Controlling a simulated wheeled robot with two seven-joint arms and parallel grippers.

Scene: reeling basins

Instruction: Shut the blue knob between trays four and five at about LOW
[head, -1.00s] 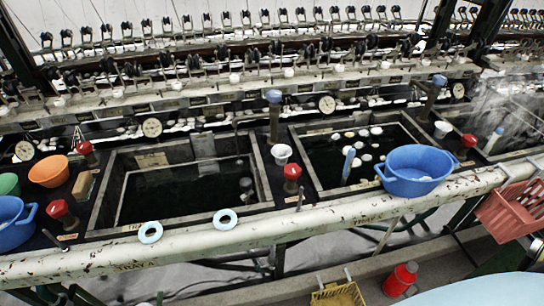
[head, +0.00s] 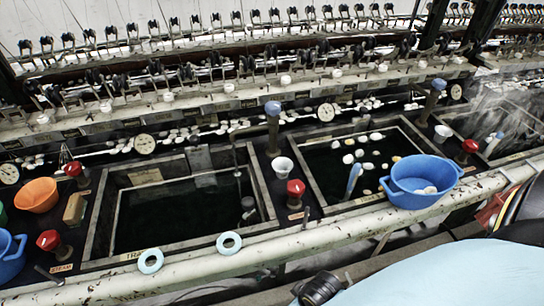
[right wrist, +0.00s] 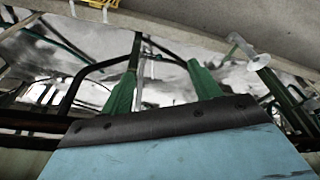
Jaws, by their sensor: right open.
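A blue knob (head: 273,108) tops a dark upright post on the strip between two dark water-filled trays. The left tray (head: 105,215) has a partly readable label, and the right tray (head: 312,190) holds several pale cocoons. No gripper touches the knob. My right gripper (right wrist: 163,78) shows in the right wrist view as two green fingers spread apart with nothing between them. It faces dark pipes and pale floor, and the knob is not in that view. My left gripper is not in view.
A white cup (head: 283,167) and a red knob (head: 295,188) stand near the post. A blue basin (head: 420,196) sits on the front edge of the right tray. Two pale blue rings (head: 229,242) lie on the front rail. Another blue knob (head: 438,84) stands farther right.

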